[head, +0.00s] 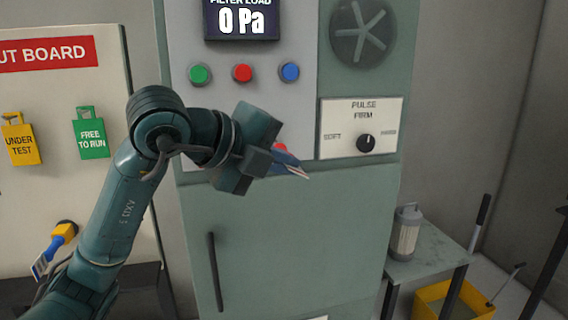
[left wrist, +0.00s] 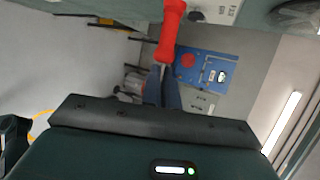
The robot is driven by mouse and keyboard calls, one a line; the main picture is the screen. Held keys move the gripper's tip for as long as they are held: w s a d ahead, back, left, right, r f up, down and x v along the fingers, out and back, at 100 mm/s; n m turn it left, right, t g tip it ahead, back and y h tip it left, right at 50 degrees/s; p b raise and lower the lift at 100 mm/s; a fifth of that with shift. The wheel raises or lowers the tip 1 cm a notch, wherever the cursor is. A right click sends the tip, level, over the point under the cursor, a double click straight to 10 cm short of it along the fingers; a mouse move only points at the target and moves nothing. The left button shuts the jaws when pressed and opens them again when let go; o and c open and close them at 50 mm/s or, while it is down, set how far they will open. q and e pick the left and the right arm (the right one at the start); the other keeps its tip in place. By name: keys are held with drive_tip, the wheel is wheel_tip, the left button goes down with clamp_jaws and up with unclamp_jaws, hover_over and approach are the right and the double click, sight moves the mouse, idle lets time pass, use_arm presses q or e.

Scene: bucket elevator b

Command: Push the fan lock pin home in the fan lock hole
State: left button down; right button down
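The fan lock pin shows as a red handle (left wrist: 170,32) in the left wrist view, sticking out from the cabinet face at the top edge. In the head view only a bit of red (head: 280,148) shows behind my left gripper (head: 300,171). That gripper is in front of the cabinet's lower panel edge, its fingers pointing right. In the left wrist view its narrow fingers (left wrist: 163,92) look together, close to the handle's outer end; contact is unclear. They do not appear to hold the pin. The hole is hidden. My right gripper is out of view.
The cabinet carries green, red and blue buttons (head: 242,73), a fan (head: 362,35) and a pulse knob (head: 366,143). A door handle (head: 215,270) stands out below. A tag board (head: 50,150) is left. A small table (head: 440,252) holds a canister (head: 406,233).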

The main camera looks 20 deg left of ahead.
use_arm(q)
drive_tip(key=shift+w+a, duration=0.55)
drive_tip(key=shift+w, duration=0.25)
drive_tip(key=shift+w+a+r, duration=0.1)
drive_tip(key=shift+w+a, duration=0.45)
drive_tip(key=shift+w, duration=0.2)
drive_tip(key=c, duration=2.1)
unclamp_jaws()
drive_tip(key=shift+c, duration=0.2)
drive_tip(key=o, duration=0.4)
drive_tip(key=shift+o, duration=0.8)
drive_tip(key=shift+w+a, duration=0.1)
